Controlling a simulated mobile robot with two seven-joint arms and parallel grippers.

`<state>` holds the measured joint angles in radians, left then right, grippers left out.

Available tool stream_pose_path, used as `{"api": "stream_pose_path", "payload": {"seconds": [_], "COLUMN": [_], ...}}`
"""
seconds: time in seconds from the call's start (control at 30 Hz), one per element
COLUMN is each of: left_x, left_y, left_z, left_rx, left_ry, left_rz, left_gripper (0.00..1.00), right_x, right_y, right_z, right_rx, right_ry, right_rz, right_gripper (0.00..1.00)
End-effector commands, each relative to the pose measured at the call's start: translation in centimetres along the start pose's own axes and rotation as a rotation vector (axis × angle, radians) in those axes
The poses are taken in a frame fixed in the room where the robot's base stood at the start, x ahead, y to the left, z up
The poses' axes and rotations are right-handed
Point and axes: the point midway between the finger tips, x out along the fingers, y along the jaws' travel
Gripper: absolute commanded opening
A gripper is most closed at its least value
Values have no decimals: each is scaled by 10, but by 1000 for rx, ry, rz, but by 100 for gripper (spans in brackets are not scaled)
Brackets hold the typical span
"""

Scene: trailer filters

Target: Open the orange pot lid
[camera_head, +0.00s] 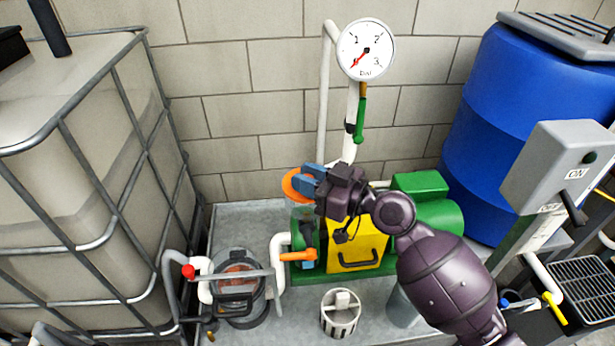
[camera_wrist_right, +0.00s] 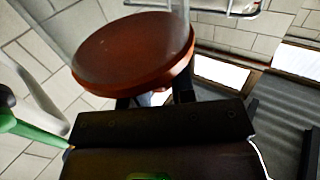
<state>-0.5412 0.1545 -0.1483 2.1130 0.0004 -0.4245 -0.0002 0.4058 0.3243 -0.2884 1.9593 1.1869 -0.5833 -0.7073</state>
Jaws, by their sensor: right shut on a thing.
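The orange lid (camera_head: 293,187) is a round disc at the left end of the green pump, partly hidden by my right gripper. It shows large and brownish-orange in the right wrist view (camera_wrist_right: 133,48). My right gripper (camera_head: 311,182) has blue fingers and is shut on the lid. In the wrist view its dark fingers reach to the lid's near side. The pot under the lid is mostly hidden; a green and blue part (camera_head: 306,228) shows below the gripper. I cannot tell whether the lid touches the pot. My left gripper is not in view.
An orange valve handle (camera_head: 298,256) and yellow panel (camera_head: 357,246) are close below my right gripper. A gauge (camera_head: 366,50) on pipes stands behind. A dark round strainer (camera_head: 240,310) and a white basket (camera_head: 341,322) are in front. A caged tank (camera_head: 60,210) stands left, a blue barrel (camera_head: 505,120) right.

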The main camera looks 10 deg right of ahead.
Motion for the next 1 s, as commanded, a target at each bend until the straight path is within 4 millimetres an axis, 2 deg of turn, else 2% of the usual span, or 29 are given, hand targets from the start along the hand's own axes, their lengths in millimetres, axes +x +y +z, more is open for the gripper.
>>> {"api": "stream_pose_path", "payload": {"seconds": [0.43, 0.7, 1.0], "left_x": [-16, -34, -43], "left_y": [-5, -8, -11], "left_z": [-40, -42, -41], "left_rx": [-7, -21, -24], "left_ry": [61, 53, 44], "left_rz": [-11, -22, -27], "left_gripper": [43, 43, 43], "right_x": [4, 10, 17], "right_y": [6, 15, 24], "right_z": [-22, -32, -36], "right_rx": [129, 296, 439], "right_ry": [-100, -221, -322], "right_rz": [0, 1, 0], "right_gripper": [0, 0, 0]}}
